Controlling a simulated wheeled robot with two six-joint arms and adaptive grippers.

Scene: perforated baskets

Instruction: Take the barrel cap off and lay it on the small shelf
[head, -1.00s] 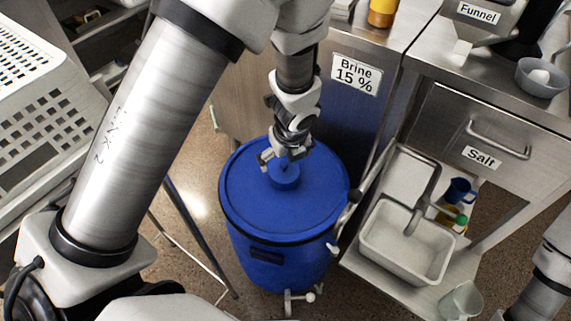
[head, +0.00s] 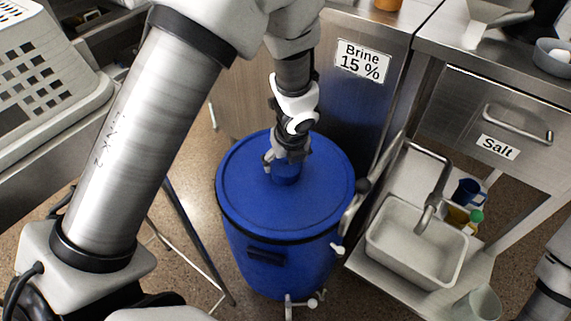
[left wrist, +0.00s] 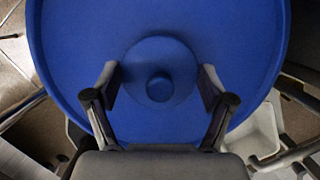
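A blue barrel (head: 270,260) stands upright on the floor with a round blue lid (head: 240,205). On the lid is the smaller round blue cap (head: 285,178); the cap also shows in the left wrist view (left wrist: 159,48), with a knob at its centre. My left gripper (head: 283,162) is over the cap from above. In the left wrist view my left gripper (left wrist: 160,85) is open, one finger on each side of the cap, with blue lid visible between fingers and cap. No shelf is clearly identifiable as the small one. My right gripper is out of view.
Right of the barrel, a low steel surface holds a white basin (head: 415,245) with a tap, a blue mug (head: 467,192) and a green-capped bottle (head: 474,217). The salt drawer (head: 500,130) is above. A white perforated basket (head: 45,75) is at left.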

